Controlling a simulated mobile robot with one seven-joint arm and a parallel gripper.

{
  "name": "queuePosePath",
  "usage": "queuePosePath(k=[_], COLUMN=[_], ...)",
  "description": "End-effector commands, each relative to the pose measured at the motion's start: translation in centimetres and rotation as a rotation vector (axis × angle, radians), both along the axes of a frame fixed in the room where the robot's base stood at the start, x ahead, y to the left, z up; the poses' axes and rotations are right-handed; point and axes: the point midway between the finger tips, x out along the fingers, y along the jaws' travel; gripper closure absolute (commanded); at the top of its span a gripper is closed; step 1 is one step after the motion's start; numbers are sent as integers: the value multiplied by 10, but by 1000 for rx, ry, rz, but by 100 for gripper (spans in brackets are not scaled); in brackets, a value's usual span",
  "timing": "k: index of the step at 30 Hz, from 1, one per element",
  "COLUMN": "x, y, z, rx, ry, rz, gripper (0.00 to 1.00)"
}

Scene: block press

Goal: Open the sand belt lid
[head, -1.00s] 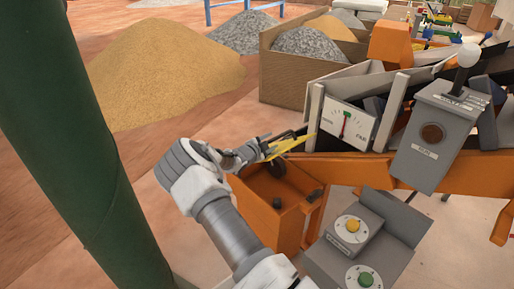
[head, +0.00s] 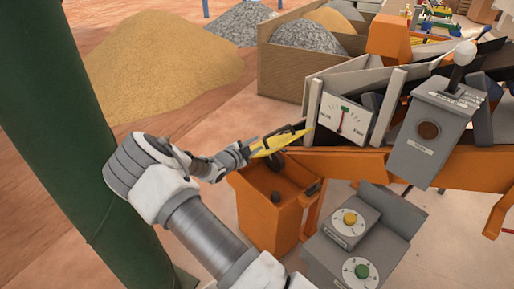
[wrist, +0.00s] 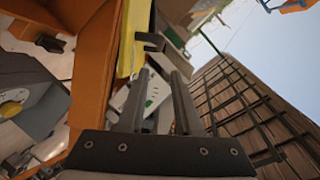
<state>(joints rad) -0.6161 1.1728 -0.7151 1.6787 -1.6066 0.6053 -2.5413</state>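The sand belt lid appears to be the yellow plate (head: 272,146) with a black handle (head: 285,134), left of the white dial in the head view. In the wrist view, the yellow plate (wrist: 131,38) stands at upper middle with a black bracket-like handle part (wrist: 151,42) at its right. My gripper (head: 248,151) is at the plate's left end in the head view. In the wrist view, my gripper (wrist: 160,78) shows two separated fingers with nothing visible held between them. The handle part lies just beyond the left fingertip; I cannot tell whether they touch.
An orange bin (head: 270,210) stands below the plate. A white dial panel (head: 342,122), a grey lever box (head: 432,130) and a grey button box (head: 350,222) stand to the right. A green post (head: 85,150) is at left. The floor by the sand pile (head: 160,70) is clear.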

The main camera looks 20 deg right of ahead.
Motion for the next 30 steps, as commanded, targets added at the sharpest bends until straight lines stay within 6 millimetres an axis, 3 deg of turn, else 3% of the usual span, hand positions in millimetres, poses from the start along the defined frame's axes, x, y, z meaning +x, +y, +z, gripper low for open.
queuePosePath(k=[1,5,10,12,20,30], x=[-2,-13,-39,-45,-63,-85], y=[-1,-7,-18,-16,-7,12], z=[0,3,9,-10,-52,-101], rx=[16,116,313,329,369,471], ry=[-20,-147,-425,-511,-850,-1294], rz=[-14,-99,-287,-314,-341,-254], gripper=[77,100,100,100,100,100])
